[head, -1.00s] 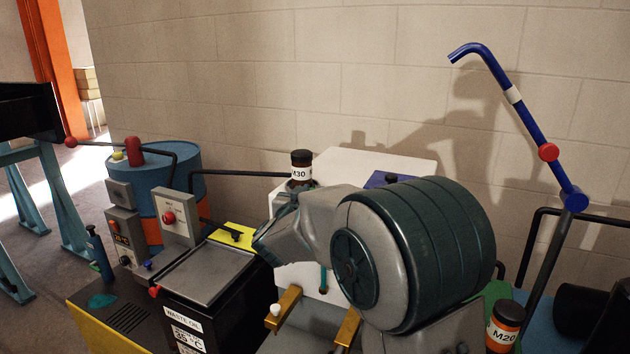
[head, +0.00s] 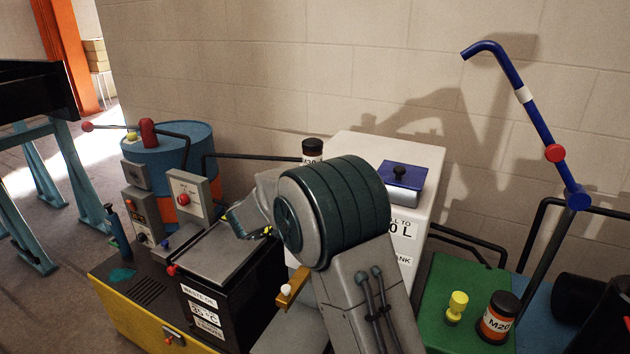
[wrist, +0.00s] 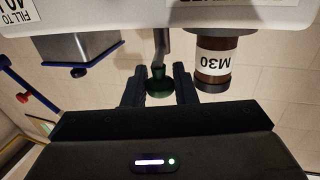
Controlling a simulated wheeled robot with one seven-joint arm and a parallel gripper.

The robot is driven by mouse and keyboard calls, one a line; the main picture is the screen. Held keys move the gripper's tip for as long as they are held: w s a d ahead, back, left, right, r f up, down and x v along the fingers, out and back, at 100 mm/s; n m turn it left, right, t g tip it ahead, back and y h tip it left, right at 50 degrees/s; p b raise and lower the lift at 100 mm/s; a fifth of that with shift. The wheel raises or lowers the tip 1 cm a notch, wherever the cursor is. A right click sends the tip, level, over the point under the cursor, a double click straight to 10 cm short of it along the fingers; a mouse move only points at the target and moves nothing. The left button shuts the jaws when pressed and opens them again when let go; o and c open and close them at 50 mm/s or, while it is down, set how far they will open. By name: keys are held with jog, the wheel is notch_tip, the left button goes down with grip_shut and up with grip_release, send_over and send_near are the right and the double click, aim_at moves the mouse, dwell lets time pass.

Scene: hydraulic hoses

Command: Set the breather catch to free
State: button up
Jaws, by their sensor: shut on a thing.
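In the wrist view, which is upside down, a dark green knob (wrist: 158,83) sits on a grey stem beside the white tank (wrist: 275,17). My gripper (wrist: 160,90) has a finger on each side of this knob and is shut on it. No label shows, so I cannot tell for sure that it is the breather catch, or its setting. In the head view my arm hides the knob and the fingers. The white tank (head: 420,165) carries a blue lid (head: 402,186) with a black knob.
The M30 jar (wrist: 213,62) stands close beside my gripper; its top also shows in the head view (head: 312,150). A black waste-oil box (head: 240,305) stands left of my arm. An M20 jar (head: 499,318) and yellow knob (head: 456,307) stand on the green surface at right.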

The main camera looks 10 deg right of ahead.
jog(key=shift+r, duration=0.15)
jog(key=o, duration=1)
jog(key=shift+c, duration=0.2)
jog(key=shift+a, duration=0.1)
jog(key=b+v, duration=0.2)
jog(key=v, duration=1.1)
jog(key=shift+s+a, duration=0.25)
